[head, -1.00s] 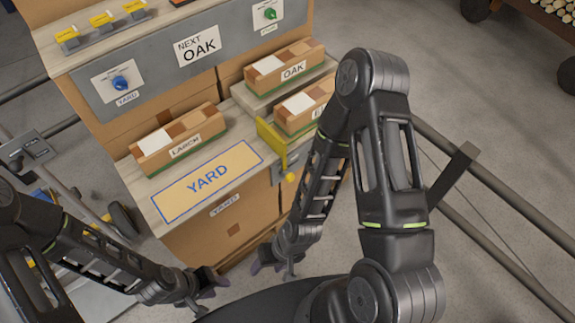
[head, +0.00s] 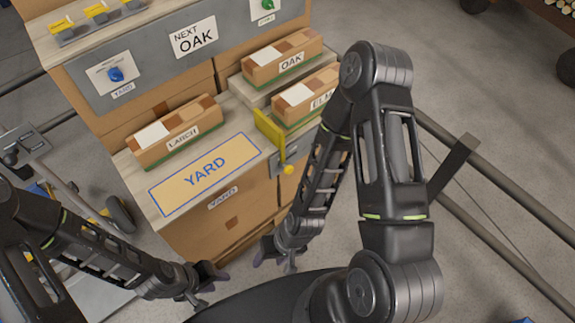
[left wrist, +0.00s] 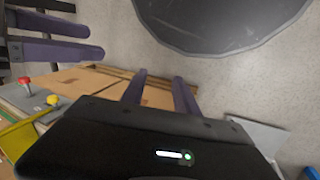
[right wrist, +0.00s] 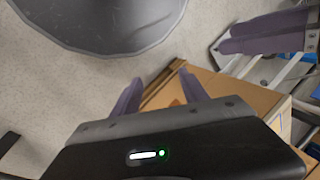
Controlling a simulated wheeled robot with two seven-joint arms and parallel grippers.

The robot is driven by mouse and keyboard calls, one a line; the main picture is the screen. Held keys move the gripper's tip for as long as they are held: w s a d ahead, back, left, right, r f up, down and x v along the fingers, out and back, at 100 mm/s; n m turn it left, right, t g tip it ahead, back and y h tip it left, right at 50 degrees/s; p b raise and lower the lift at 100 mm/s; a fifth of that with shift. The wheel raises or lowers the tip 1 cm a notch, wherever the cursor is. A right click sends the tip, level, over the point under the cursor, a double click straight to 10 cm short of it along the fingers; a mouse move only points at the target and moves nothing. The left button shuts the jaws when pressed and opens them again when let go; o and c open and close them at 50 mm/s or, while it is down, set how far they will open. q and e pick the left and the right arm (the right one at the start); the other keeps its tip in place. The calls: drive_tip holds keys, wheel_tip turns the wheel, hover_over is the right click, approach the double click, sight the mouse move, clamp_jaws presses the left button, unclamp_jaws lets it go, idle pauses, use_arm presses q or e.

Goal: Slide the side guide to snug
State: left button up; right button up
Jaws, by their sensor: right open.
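The side guide is a yellow bar (head: 270,131) with a yellow knob (head: 289,169) at the bench's near right edge. It stands beside the ELM block (head: 306,95), between that block and the YARD panel. A yellow part shows at the left edge of the left wrist view (left wrist: 18,138). My left gripper (head: 218,279) is open and empty, low in front of the bench; its two fingers are apart in the left wrist view (left wrist: 160,90). My right gripper (head: 266,254) is open and empty, also in front of the bench and below the guide. Neither touches the guide.
The LARCH block (head: 176,136) lies behind the YARD panel (head: 205,173). The OAK block (head: 283,60) lies on a raised strip behind the ELM block. A grey panel with a blue knob (head: 116,74) rises behind. A wheeled metal frame (head: 75,185) stands left. Grey rails run at right.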

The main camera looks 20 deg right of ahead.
drive_tip(key=w+d+f+m+t+b, duration=0.1)
drive_tip(key=d+f+b, duration=0.2)
drive_tip(key=f+b, duration=0.15)
drive_tip(key=w+d+f+m+b, duration=0.1)
drive_tip(key=w+d+f+b, duration=0.1)
drive_tip(key=f+b, duration=0.3)
drive_tip(key=w+d+f+t+h+b, duration=0.2)
drive_tip(key=w+d+f+t+b, duration=0.4)
drive_tip(key=w+d+f+b, duration=0.55)
drive_tip(key=w+d+r+n+t+b, duration=0.1)
drive_tip(key=w+d+r+t+b, duration=0.25)
drive_tip(key=d+b, duration=0.25)
use_arm(q)
wheel_tip(320, 180, down, 28)
drive_tip(key=w+a, duration=0.1)
drive_tip(key=w, duration=0.1)
drive_tip(key=shift+a+f, duration=0.25)
drive_tip(key=shift+a, duration=0.15)
use_arm(e)
wheel_tip(320, 180, up, 13)
drive_tip(key=w+a+n+t+y, duration=0.1)
drive_tip(key=a+n+t+y, duration=0.2)
drive_tip(key=t, duration=0.3)
drive_tip(key=shift+w+r+n, duration=0.15)
drive_tip(key=shift+w+n, duration=0.15)
drive_tip(key=shift+w, duration=0.1)
drive_tip(key=shift+w, duration=0.1)
